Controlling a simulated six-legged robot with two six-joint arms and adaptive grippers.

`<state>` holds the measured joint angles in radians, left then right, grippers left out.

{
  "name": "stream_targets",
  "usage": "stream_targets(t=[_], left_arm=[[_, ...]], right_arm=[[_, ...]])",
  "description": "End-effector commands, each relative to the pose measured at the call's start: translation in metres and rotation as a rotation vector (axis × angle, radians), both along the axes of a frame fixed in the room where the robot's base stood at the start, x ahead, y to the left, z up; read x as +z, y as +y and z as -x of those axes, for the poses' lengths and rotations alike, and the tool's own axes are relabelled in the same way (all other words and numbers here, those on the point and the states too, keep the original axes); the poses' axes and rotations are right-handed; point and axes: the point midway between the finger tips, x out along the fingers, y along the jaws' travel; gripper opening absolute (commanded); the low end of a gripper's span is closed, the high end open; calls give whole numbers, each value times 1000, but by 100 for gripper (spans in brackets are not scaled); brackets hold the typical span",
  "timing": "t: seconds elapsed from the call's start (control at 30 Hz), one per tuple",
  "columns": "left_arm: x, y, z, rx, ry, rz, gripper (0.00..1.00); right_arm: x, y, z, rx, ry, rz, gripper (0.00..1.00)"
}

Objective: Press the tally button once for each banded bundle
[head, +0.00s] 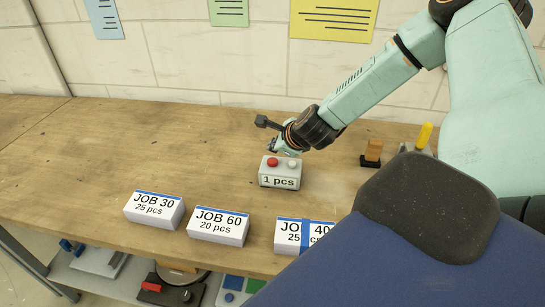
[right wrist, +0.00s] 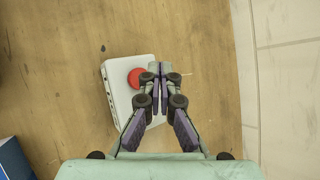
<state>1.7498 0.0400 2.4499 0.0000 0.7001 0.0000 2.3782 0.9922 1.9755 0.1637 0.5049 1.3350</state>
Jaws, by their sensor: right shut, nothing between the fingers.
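The tally box (head: 279,172) is light grey, reads "1 pcs" and carries a red button (head: 272,162) and a white button (head: 293,163). My right gripper (head: 281,150) is shut and empty, just behind and above the box. In the right wrist view its fingertips (right wrist: 157,70) lie over the box (right wrist: 113,84), right of the red button (right wrist: 137,77); the white button is hidden. Three bundles lie along the front: JOB 30 (head: 153,211), JOB 60 (head: 217,227) and JOB 40 (head: 290,238). A blue band (head: 306,233) crosses JOB 40; none crosses the other two. My left gripper is not in view.
A small wooden block on a dark base (head: 371,153) and a yellow-handled tool (head: 424,134) stand at the right. A lower shelf (head: 120,283) holds several items. My blue body hides the front right. The left of the bench (head: 120,150) is clear.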

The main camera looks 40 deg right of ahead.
Motion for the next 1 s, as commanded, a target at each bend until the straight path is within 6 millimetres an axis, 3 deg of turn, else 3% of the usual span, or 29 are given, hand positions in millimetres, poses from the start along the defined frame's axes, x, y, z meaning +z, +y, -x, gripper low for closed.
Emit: stream_targets(t=[0.33,1.0], left_arm=[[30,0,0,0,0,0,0],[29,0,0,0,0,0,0]], right_arm=[[33,0,0,1,-1,0,0],[31,0,0,0,0,0,0]])
